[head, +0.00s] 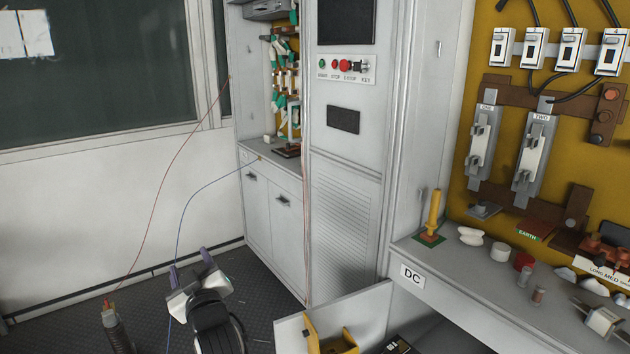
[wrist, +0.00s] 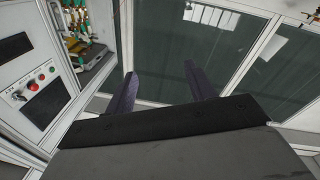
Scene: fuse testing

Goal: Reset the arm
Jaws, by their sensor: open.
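My gripper (head: 190,265) is at the lower left of the head view, raised above the dark floor. Its two purple-grey fingers stand apart and point upward in the picture, with nothing seen between them. In the wrist view my gripper (wrist: 160,72) also shows its two fingers well apart, with only the dark window (wrist: 165,40) behind them. The gripper touches nothing that I can see.
A grey cabinet (head: 345,190) with buttons stands at centre. On the right is a shelf marked DC (head: 412,277) with several small parts, below a yellow fuse panel (head: 560,80). An open drawer (head: 365,310) sits low. Thin red and blue wires cross the left side.

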